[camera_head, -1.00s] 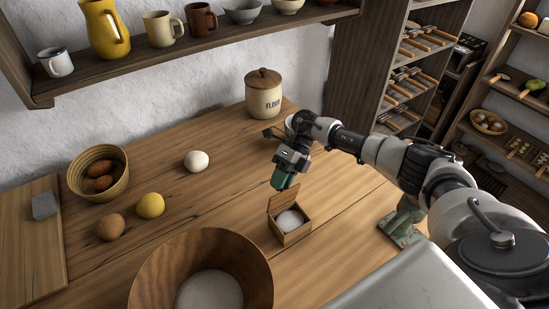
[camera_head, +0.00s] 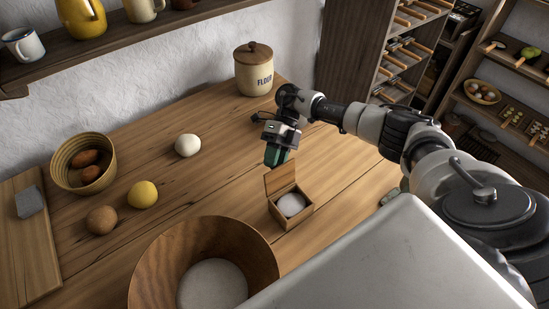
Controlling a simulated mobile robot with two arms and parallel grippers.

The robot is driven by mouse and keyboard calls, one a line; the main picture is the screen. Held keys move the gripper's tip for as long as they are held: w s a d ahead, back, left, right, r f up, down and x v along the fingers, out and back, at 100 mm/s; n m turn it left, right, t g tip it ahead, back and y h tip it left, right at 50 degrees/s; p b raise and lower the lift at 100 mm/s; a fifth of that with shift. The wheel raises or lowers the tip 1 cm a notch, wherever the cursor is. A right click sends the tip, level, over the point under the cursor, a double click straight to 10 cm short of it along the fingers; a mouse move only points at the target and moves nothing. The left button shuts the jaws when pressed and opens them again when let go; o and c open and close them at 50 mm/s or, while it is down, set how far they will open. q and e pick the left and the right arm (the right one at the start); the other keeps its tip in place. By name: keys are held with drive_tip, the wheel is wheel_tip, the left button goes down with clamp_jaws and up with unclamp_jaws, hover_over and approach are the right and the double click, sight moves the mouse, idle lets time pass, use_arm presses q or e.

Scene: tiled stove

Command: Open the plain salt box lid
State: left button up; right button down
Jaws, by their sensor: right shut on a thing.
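The plain salt box (camera_head: 292,214) is a small wooden box on the table, with white salt (camera_head: 291,204) showing inside. Its lid (camera_head: 280,180) stands up at the back edge, open. My right gripper (camera_head: 276,157), with green fingertips, is at the lid's upper edge and shut on it. The fingertips partly cover the lid's top, so the exact contact is hard to see. My left gripper is not in view.
A large wooden bowl (camera_head: 255,252) stands in front of the box to the left. A flour jar (camera_head: 254,72) stands behind. A white ball (camera_head: 188,146), a lemon (camera_head: 143,194) and a basket (camera_head: 62,170) are at left.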

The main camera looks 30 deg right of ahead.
drive_tip(key=shift+s+f, duration=0.1)
drive_tip(key=shift+f, duration=0.05)
drive_tip(key=c, duration=1)
unclamp_jaws()
drive_tip(key=b+v, duration=0.4)
drive_tip(key=v, duration=0.7)
